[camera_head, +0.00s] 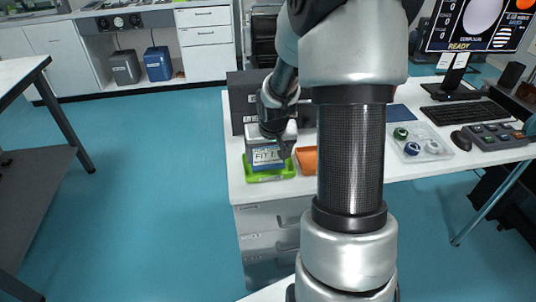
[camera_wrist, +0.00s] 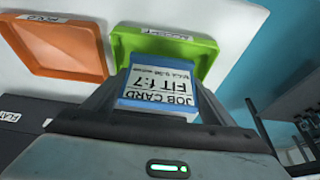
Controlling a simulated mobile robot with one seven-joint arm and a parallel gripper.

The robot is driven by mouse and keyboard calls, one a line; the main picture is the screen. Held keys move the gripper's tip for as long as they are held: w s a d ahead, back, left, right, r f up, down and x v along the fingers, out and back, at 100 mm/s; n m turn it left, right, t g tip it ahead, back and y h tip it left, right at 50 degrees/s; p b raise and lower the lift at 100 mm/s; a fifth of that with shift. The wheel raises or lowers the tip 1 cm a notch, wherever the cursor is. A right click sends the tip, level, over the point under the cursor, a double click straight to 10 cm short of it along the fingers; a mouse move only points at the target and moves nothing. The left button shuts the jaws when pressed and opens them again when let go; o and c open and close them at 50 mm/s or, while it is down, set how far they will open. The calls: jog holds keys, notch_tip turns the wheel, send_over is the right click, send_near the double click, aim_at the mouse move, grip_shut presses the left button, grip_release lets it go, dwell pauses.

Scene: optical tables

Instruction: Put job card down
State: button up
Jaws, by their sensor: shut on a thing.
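The job card (camera_wrist: 164,88) is a white card with a blue edge and the printed words "JOB CARD" and "FIT". My gripper (camera_wrist: 160,100) is shut on it, and the wrist view shows it between the two fingers. In the head view my gripper (camera_head: 268,148) holds the job card (camera_head: 267,157) at the green tray (camera_head: 270,175), near the left end of the white table. In the wrist view the green tray (camera_wrist: 190,47) lies just beyond the card. I cannot tell whether the card touches the tray.
An orange tray (camera_head: 306,158) stands right of the green one; its label shows in the wrist view. Dark labelled boxes (camera_head: 243,100) stand behind. A clear tray with round parts (camera_head: 419,141), a keyboard (camera_head: 465,112) and a mouse (camera_head: 460,140) lie farther right.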

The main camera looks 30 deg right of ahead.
jog(key=o, duration=0.7)
jog(key=shift+f, duration=0.15)
jog(key=shift+o, duration=0.2)
jog(key=shift+r+p, duration=0.3)
jog(key=shift+r, duration=0.15)
jog(key=p+v, duration=0.3)
jog(key=v, duration=0.8)
jog(key=shift+s+r, duration=0.2)
jog(key=shift+r, duration=0.05)
jog(key=shift+a, duration=0.1)
